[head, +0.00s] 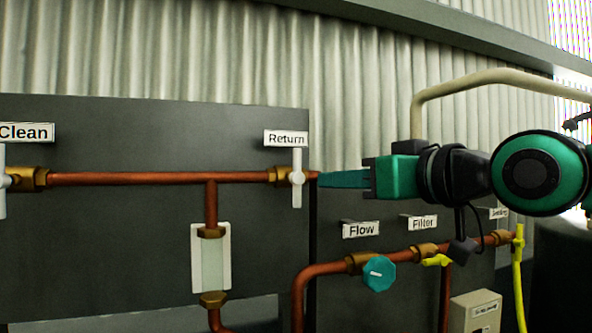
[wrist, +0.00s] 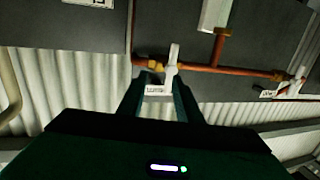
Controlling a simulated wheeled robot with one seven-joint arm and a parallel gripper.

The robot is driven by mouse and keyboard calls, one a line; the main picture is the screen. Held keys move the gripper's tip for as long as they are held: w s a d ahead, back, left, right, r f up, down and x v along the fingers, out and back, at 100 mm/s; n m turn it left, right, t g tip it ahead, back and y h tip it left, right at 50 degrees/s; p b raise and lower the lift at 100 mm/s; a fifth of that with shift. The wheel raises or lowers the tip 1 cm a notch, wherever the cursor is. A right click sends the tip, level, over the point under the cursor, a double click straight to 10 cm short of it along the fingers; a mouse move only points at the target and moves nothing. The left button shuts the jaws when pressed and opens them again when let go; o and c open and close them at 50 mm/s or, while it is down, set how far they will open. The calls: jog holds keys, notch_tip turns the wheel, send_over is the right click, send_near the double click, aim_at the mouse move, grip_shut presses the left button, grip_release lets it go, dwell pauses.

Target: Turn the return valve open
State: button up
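The return valve has a white bar handle (head: 297,178) standing upright, crosswise to the level copper pipe, under the "Return" label (head: 286,139). In the wrist view the handle (wrist: 173,58) appears just beyond the fingertips, nearer the right-hand finger, with the label (wrist: 155,90) between the fingers. My gripper (head: 320,179) reaches in from the right in the head view, its tips close to the right side of the handle. In the wrist view my gripper (wrist: 163,77) has its two fingers apart with nothing held. I cannot tell whether a finger touches the handle.
The copper pipe (head: 130,179) runs left to the "Clean" valve (head: 4,180). A sight glass (head: 211,257) hangs below it. Lower right are the teal Flow knob (head: 379,274) and the yellow Filter handle (head: 437,260). A beige pipe (head: 480,78) bends above my arm.

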aim_at(300, 164)
jog(key=shift+n+y, duration=0.3)
jog(key=shift+y, duration=0.1)
jog(key=w+a, duration=0.2)
jog(key=w+a+r, duration=0.1)
jog(key=w+a, duration=0.1)
jog(key=w, duration=0.1)
jog(key=w+a+r, duration=0.1)
jog(key=w+a, duration=0.2)
jog(key=shift+a+r, duration=0.1)
jog(key=shift+r, duration=0.1)
grip_shut()
